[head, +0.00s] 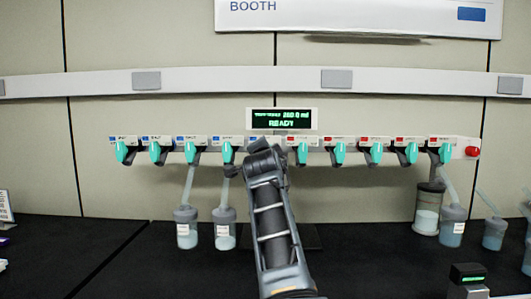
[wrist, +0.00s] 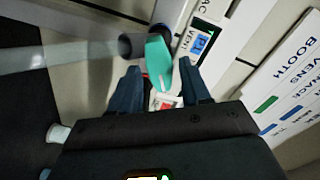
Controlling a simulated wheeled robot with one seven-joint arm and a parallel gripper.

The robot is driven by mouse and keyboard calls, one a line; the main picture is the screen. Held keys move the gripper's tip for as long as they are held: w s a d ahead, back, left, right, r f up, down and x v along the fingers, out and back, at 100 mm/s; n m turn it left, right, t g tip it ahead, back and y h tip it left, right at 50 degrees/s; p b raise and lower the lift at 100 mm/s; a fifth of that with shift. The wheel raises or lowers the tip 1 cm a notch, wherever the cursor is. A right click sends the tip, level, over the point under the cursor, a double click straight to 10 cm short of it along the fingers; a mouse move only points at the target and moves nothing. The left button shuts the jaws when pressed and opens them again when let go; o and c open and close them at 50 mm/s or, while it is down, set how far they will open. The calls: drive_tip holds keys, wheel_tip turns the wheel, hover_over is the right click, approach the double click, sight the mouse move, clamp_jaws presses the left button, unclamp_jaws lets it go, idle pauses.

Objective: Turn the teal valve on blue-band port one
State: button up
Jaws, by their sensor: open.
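Teal valves hang in a row along the white manifold. In the head view, the blue-band ones are at left: a far-left valve (head: 122,151), a second (head: 155,151), a third (head: 191,152) and a fourth (head: 228,152). Port numbers are too small to read, so I cannot tell which is port one. In the wrist view, one teal valve (wrist: 158,60) beside a blue label (wrist: 200,43) lies just ahead of and between the fingertips of my gripper (wrist: 160,85). The gripper is open; contact is unclear. My arm hides the fingers in the head view.
Red-band valves (head: 338,153) continue right, with more flasks (head: 453,226). A display (head: 282,120) reads READY.

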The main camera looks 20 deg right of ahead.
drive_tip(key=shift+c, duration=0.4)
clamp_jaws()
